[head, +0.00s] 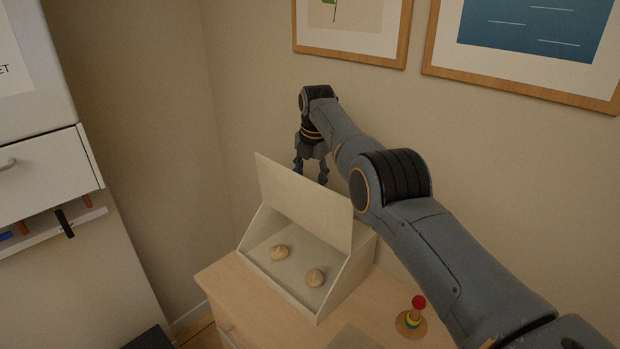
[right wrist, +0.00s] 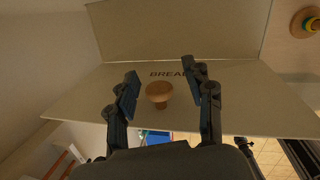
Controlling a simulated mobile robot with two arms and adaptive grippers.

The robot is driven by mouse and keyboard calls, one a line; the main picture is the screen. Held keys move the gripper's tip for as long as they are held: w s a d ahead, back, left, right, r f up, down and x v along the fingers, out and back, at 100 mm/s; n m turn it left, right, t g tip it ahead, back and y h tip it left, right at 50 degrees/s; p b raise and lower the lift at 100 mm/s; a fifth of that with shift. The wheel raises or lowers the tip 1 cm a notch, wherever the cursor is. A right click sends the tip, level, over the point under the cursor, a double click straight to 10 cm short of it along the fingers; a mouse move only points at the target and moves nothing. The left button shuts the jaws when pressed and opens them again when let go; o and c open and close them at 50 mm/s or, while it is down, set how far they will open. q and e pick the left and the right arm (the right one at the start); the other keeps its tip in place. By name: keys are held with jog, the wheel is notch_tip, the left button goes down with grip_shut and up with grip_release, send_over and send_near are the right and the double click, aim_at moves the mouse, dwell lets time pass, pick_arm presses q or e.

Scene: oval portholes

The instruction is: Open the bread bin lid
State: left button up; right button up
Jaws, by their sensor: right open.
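The cream bread bin (head: 334,285) stands on a wooden cabinet, with its lid (head: 300,205) swung up and the front open in the head view. Lettering on the lid (right wrist: 95,95) is partly covered by a finger. My left gripper is not in view.
A toy with a red ball top (head: 418,303) stands on the cabinet top (head: 250,305) to the right of the bin, near my right arm. Framed pictures (head: 352,28) hang on the wall behind. A white drawer unit (head: 45,175) is at the left.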

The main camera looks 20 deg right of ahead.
jog(key=v, duration=1.1)
jog(key=shift+r, duration=0.35)
